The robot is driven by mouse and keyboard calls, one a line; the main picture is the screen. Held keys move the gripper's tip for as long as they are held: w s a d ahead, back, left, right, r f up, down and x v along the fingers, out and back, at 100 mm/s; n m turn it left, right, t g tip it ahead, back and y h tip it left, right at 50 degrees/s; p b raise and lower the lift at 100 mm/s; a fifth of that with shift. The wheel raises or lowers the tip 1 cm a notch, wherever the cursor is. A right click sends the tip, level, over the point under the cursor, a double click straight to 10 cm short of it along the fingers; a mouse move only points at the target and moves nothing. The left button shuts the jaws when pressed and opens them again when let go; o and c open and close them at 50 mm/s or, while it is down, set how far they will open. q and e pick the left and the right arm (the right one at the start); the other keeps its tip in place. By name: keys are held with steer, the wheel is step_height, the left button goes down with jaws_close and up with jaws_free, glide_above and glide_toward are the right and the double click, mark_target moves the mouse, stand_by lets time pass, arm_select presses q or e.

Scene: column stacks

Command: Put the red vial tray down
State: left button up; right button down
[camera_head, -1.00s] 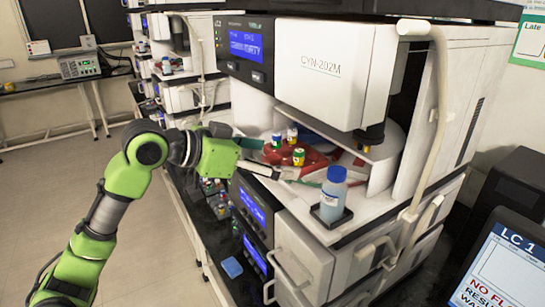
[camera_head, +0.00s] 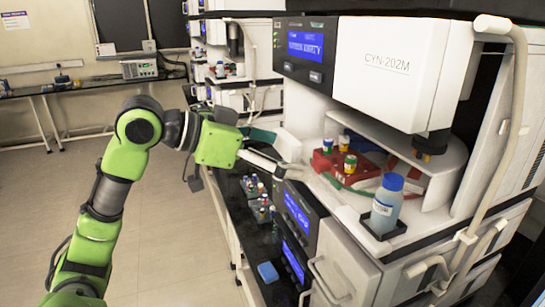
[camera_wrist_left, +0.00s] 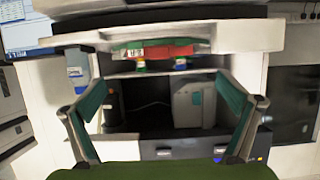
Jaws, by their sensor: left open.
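The red vial tray (camera_head: 334,166) sits on the white ledge at the open front of the CYN-202M machine. Several vials with green, yellow and white colours stand upright in it. In the left wrist view the tray (camera_wrist_left: 170,51) appears upside down near the top, beyond the fingers. My left gripper (camera_head: 300,162) is to the left of the tray, fingers spread with teal pads. In the wrist view nothing lies between the fingers (camera_wrist_left: 163,95), and a gap shows between them and the tray. My right gripper is not in view.
A blue-capped bottle (camera_head: 386,203) stands in a black holder (camera_head: 382,226) on the ledge, close to the tray's right. The machine's white housing (camera_head: 400,75) overhangs the ledge. Vial racks (camera_head: 262,208) and a blue block (camera_head: 268,272) are on the dark bench below.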

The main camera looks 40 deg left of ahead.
arm_select(q)
steer(key=v, duration=0.3)
steer(key=shift+s, duration=0.1)
stand_by(0.6)
